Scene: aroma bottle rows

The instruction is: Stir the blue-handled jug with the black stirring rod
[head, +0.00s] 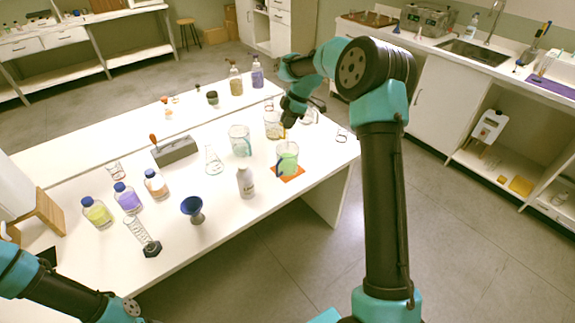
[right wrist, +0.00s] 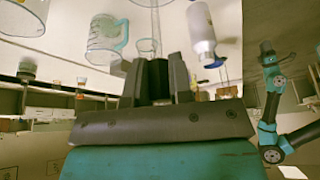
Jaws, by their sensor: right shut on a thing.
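My right gripper (head: 288,118) is shut on a dark piece, which I take to be the black stirring rod; its black top (right wrist: 158,76) shows between the fingers in the right wrist view. A jug with green liquid (head: 288,160) stands below the gripper on an orange mat (head: 291,177); its handle looks blue. A thin line above this jug may be the rod, but I cannot tell how deep it reaches. A clear jug with a teal-blue handle (head: 240,141) stands to its left.
A grey bottle (head: 246,183), a flask (head: 213,162) and a blue funnel-shaped cup (head: 193,207) stand left of the mat. A grey block (head: 175,151) and several capped bottles are farther left. The table's edge lies right of the mat.

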